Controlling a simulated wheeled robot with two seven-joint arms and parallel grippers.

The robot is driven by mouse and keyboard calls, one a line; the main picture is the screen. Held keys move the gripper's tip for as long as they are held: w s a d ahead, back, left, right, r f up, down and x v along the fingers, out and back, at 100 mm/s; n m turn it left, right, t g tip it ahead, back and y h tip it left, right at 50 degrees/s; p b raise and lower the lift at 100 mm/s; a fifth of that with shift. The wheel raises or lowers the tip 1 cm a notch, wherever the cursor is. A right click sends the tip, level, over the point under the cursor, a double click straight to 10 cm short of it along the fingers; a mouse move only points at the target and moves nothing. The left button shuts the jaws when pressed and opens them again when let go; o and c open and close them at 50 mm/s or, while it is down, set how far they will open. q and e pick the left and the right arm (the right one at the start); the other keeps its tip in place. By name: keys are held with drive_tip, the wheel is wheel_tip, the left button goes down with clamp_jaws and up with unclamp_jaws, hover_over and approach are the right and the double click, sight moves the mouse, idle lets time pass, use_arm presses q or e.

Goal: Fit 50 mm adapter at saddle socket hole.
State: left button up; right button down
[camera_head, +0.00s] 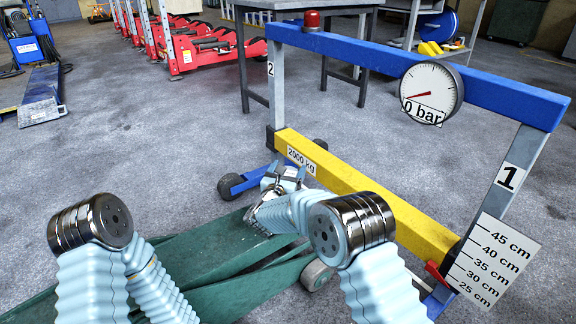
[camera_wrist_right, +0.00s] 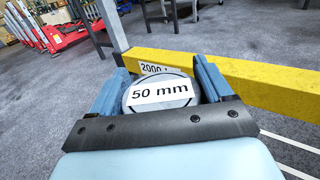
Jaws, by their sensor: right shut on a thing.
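The 50 mm adapter (camera_wrist_right: 162,92) is a round grey piece with a "50 mm" label on its top. In the right wrist view it sits between the two blue fingers of my right gripper (camera_wrist_right: 160,88), which is shut on it. In the head view my right gripper (camera_head: 284,177) is over the far end of the green trolley jack (camera_head: 190,256), close to the yellow beam. The saddle and its socket hole are hidden by my right gripper and arm, so I cannot tell whether the adapter touches them. My left gripper is not in view.
A yellow beam (camera_head: 360,187) marked 2000 kg crosses just beyond the gripper. It belongs to a frame with a blue top bar (camera_head: 385,62), a pressure gauge (camera_head: 431,92) and a height scale (camera_head: 492,262). Grey floor (camera_head: 150,150) is clear at left.

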drive_tip(key=shift+f, duration=1.3)
drive_tip(key=shift+f, duration=2.45)
idle(0.8)
drive_tip(key=shift+c, duration=0.4)
unclamp_jaws()
drive_tip(key=shift+o, duration=0.4)
drive_tip(key=shift+f, duration=0.25)
drive_tip(key=v, duration=0.7)
drive_tip(key=p+v, duration=0.1)
drive_tip(key=v, duration=0.5)
drive_tip(key=shift+s+a+r, duration=0.1)
drive_tip(key=shift+s+r, duration=0.1)
drive_tip(key=shift+s, duration=0.2)
